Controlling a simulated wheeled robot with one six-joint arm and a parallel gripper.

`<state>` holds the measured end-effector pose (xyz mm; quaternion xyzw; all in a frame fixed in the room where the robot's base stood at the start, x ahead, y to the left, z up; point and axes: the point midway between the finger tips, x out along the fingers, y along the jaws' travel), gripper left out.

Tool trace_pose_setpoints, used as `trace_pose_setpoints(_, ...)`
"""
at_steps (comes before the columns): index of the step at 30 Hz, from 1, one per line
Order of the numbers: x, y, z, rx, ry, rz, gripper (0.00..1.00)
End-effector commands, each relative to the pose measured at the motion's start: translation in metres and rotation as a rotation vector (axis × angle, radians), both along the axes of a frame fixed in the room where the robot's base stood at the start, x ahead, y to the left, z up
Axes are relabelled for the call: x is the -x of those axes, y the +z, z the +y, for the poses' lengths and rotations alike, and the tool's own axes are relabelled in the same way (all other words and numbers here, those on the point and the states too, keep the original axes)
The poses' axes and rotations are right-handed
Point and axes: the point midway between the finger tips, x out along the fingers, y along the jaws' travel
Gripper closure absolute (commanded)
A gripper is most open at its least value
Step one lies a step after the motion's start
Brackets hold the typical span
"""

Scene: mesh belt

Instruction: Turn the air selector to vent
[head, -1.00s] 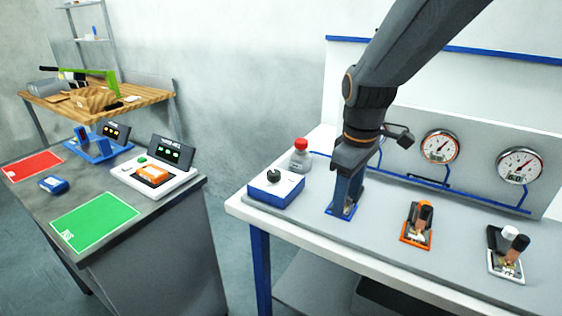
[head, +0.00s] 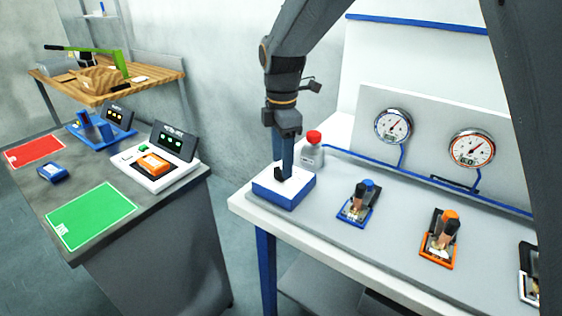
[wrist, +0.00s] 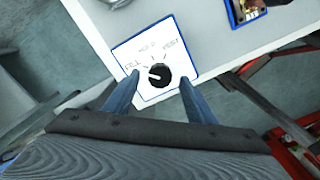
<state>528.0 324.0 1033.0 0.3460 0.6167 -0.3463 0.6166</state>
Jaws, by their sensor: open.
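The air selector (head: 272,193) is a white-topped blue box at the left end of the white bench. In the wrist view its white face (wrist: 182,66) carries a round black knob (wrist: 160,76) and the labels FILL, HOLD and a third that reads like VENT. The knob's white mark points left, toward FILL. My gripper (head: 281,172) points down over the box and partly hides the knob in the head view. In the wrist view my gripper (wrist: 158,83) is open, one finger on each side of the knob; I cannot tell whether they touch it.
A separate grey counter (head: 160,222) is on the left, across a floor gap.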

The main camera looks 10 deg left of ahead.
Motion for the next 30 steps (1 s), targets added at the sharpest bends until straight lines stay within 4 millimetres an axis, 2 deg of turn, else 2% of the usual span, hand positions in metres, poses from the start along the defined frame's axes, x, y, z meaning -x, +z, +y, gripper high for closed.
trace_pose_setpoints(6,0.001,-0.017,0.001,0.001,0.001,0.001,0.49)
trace_pose_setpoints(14,0.002,-0.019,0.002,0.000,0.003,0.000,0.49)
trace_pose_setpoints(22,0.001,-0.019,0.002,0.000,0.003,0.000,0.90)
trace_pose_setpoints(30,0.002,-0.019,0.002,0.000,-0.020,0.000,0.90)
